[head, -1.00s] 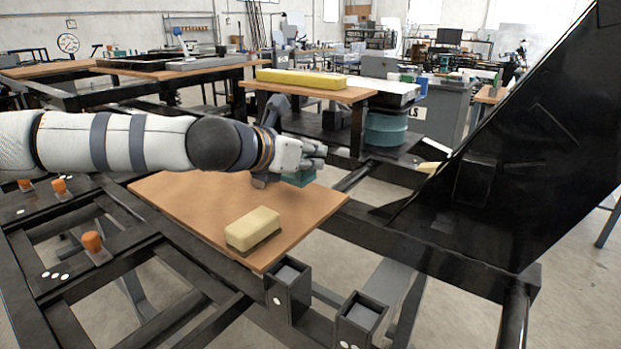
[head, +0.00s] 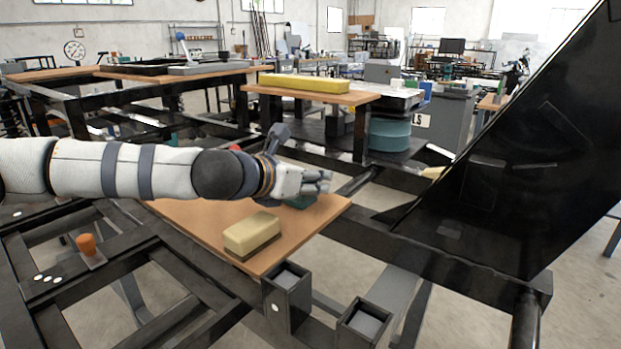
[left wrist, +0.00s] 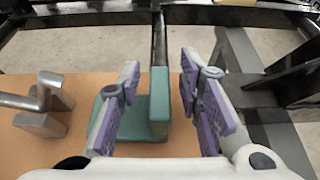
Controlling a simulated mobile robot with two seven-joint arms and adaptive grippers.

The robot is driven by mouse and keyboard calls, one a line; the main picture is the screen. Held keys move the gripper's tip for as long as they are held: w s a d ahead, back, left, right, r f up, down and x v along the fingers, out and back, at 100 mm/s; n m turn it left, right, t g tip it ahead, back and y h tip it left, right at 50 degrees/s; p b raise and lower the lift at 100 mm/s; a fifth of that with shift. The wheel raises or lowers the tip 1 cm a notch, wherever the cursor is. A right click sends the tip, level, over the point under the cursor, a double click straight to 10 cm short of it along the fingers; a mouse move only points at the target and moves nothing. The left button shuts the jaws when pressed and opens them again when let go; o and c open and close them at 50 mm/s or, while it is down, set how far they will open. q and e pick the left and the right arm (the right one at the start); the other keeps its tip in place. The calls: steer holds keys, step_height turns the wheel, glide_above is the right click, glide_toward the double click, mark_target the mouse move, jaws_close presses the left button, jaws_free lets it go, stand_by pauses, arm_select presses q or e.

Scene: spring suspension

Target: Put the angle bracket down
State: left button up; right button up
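The green angle bracket (left wrist: 158,105) is on the wooden board (left wrist: 85,150), with its upright plate standing between my left gripper's fingers in the left wrist view. My left gripper (left wrist: 162,104) is open, with a visible gap on each side of that plate. Its left finger hides part of the bracket's flat base. In the head view, my left gripper (head: 322,182) is above the far right part of the board (head: 285,250), and the bracket (head: 300,202) shows partly below the fingers. My right gripper is not in view.
A yellow block (head: 252,236) lies on the board in front of the bracket. A grey metal piece (left wrist: 42,104) stands left of the bracket. Black frame beams and two square sockets (head: 288,300) (head: 364,324) border the board. A dark sloping panel (head: 530,170) rises at right.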

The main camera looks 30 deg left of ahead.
arm_select(q)
steer(key=shift+r, duration=0.4)
steer(key=p+v, duration=0.3)
steer(key=v, duration=0.8)
steer(key=shift+s, duration=0.5)
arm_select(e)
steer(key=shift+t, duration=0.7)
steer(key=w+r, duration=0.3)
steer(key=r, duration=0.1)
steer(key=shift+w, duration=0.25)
arm_select(q)
steer(key=shift+a+f, duration=0.1)
steer(key=shift+f, duration=0.05)
